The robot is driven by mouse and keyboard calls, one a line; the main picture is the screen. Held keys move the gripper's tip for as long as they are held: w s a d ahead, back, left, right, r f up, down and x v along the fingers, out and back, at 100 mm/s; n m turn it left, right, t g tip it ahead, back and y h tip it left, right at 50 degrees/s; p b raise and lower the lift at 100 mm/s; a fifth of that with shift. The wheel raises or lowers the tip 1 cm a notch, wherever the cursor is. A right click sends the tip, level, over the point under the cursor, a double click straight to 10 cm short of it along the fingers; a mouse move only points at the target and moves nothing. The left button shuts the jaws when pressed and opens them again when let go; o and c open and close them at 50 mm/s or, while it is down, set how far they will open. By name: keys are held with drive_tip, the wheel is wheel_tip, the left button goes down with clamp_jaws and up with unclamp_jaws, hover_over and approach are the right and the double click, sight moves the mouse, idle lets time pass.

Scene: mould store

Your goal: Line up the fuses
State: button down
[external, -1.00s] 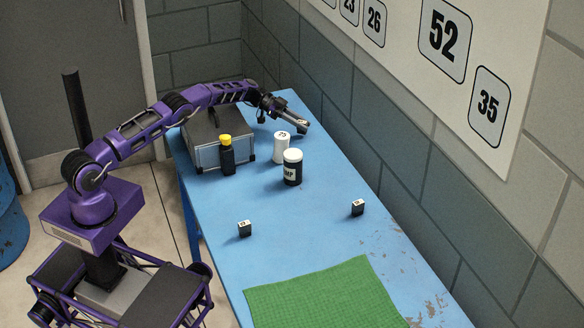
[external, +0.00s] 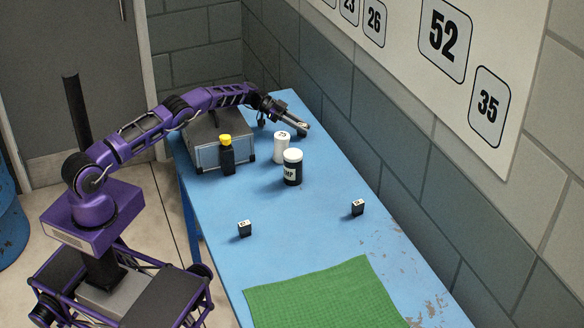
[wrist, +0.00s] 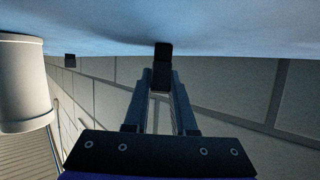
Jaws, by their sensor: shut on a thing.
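Two small black fuses with pale labelled tops stand apart on the blue table: one fuse (external: 244,229) left of centre and another fuse (external: 357,207) to its right, nearer the wall. My gripper (external: 305,127) is at the far end of the table, beyond the white cylinder. In the wrist view my gripper (wrist: 160,88) is shut on a small dark block, a fuse (wrist: 162,54), held between the fingertips close to the blue tabletop. I cannot tell whether it touches the table.
A white cylinder (external: 281,150) and a black jar with a white lid (external: 292,172) stand near my gripper. A grey case (external: 206,157) and a yellow-capped bottle (external: 227,160) stand left. A green mat (external: 318,298) lies at the near end. The middle of the table (external: 290,245) is clear.

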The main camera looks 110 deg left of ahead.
drive_tip(key=shift+d+f, duration=0.15)
drive_tip(key=shift+f, duration=0.55)
drive_tip(key=c, duration=0.7)
unclamp_jaws()
drive_tip(key=shift+o, duration=0.2)
drive_tip(key=p+v, duration=0.2)
drive_tip(key=v, duration=0.2)
drive_tip(key=r+p+v, duration=0.1)
drive_tip(key=p+v, duration=0.2)
drive_tip(key=v, duration=0.1)
drive_tip(key=shift+r, duration=0.15)
